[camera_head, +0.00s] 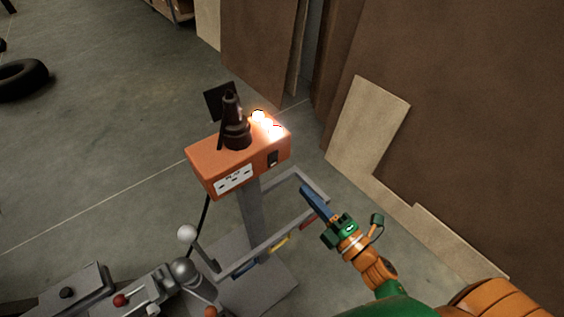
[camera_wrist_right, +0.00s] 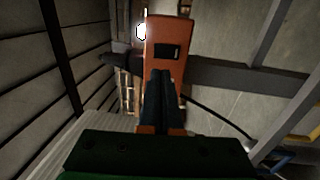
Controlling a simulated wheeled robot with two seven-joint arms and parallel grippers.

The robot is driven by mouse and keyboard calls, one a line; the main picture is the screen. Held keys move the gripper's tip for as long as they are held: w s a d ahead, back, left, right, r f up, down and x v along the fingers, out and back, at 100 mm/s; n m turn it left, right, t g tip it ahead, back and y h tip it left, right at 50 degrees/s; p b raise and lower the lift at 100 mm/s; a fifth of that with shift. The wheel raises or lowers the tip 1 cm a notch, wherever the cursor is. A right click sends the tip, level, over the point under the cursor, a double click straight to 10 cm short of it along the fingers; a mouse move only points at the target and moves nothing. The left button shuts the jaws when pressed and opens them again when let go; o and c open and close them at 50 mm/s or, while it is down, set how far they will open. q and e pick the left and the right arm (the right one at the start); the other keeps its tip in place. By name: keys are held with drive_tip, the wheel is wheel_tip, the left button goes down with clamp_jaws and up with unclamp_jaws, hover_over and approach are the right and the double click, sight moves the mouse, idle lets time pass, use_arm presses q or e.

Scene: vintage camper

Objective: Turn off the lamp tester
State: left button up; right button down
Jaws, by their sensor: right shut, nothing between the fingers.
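The lamp tester is an orange box (camera_head: 215,160) on a grey post in the head view, with a black device on top and bright lit bulbs (camera_head: 266,124) at its right end. A dark rocker switch (camera_head: 272,158) is on its right end face. The right wrist view shows that orange end face (camera_wrist_right: 168,28) and the switch (camera_wrist_right: 167,52) just ahead of my fingertips. My right gripper (camera_head: 307,191) is shut and empty, below and right of the box in the head view. In the wrist view its fingers (camera_wrist_right: 164,75) point at the face just under the switch; contact cannot be told. My left gripper is not in view.
A grey frame (camera_head: 290,232) with hanging coloured-handled tools sits below the box. Brown and tan panels (camera_head: 368,125) lean at the right. A tyre (camera_head: 22,79) lies on open floor at the left.

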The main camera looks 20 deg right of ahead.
sight(275, 157)
drive_tip(key=p+x, duration=0.1)
drive_tip(key=x, duration=0.9)
drive_tip(key=shift+w, duration=0.1)
